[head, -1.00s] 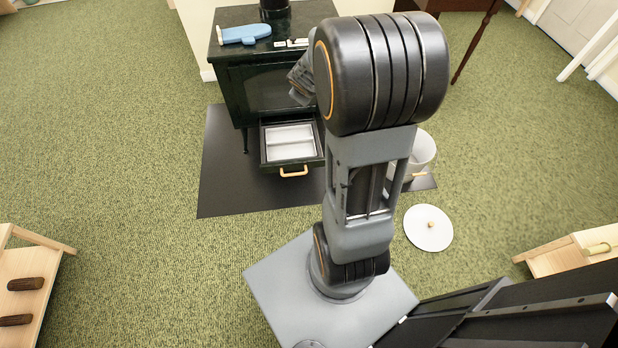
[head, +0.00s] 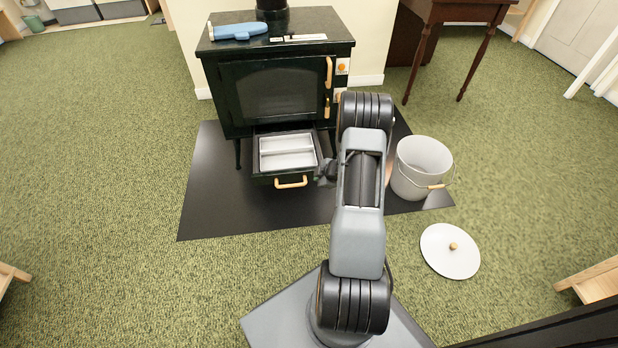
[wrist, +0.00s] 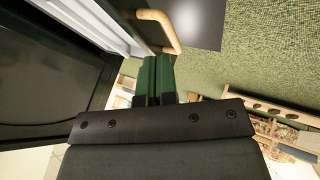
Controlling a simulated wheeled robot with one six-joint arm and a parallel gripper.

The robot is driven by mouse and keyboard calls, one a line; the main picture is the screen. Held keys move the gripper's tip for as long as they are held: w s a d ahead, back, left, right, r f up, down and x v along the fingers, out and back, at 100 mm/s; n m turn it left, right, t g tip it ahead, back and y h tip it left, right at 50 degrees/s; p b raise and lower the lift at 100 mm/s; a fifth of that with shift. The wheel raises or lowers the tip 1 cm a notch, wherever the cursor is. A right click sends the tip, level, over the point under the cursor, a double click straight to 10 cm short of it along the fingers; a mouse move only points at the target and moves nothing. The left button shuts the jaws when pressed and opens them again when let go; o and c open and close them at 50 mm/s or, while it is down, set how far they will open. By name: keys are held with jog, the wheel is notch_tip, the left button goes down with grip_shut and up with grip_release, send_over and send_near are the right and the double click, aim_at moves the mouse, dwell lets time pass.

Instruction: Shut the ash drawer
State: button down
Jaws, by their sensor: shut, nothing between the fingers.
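The ash drawer (head: 287,181) sticks out open from under the dark green stove (head: 275,90). Its inside holds a pale, divided tray (head: 288,152), and its front has a wooden handle (head: 291,182). My gripper (head: 326,172) is low, just right of the drawer's front corner, partly hidden by my arm. It is shut and empty. In the wrist view, the drawer handle (wrist: 162,28) and the pale tray edge lie close ahead of my gripper. I cannot tell whether my gripper touches the drawer.
A white bucket (head: 420,170) stands right of my arm on the dark floor plate (head: 215,205). Its round lid (head: 450,252) lies on the carpet. A blue mitt (head: 238,31) lies on the stove. A wooden table (head: 455,12) stands behind right. Carpet left of the plate is clear.

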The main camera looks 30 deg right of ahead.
aim_at(304, 175)
jog(key=b+x, duration=0.3)
jog(key=x, duration=0.4)
jog(key=shift+f, duration=0.15)
jog(key=w, duration=0.1)
jog(key=w+d, duration=0.1)
jog(key=shift+w+f+b, duration=0.1)
jog(key=shift+w+b, duration=0.2)
jog(key=shift+b, duration=0.05)
jog(key=shift+w+d, duration=0.3)
jog(key=shift+w, duration=0.35)
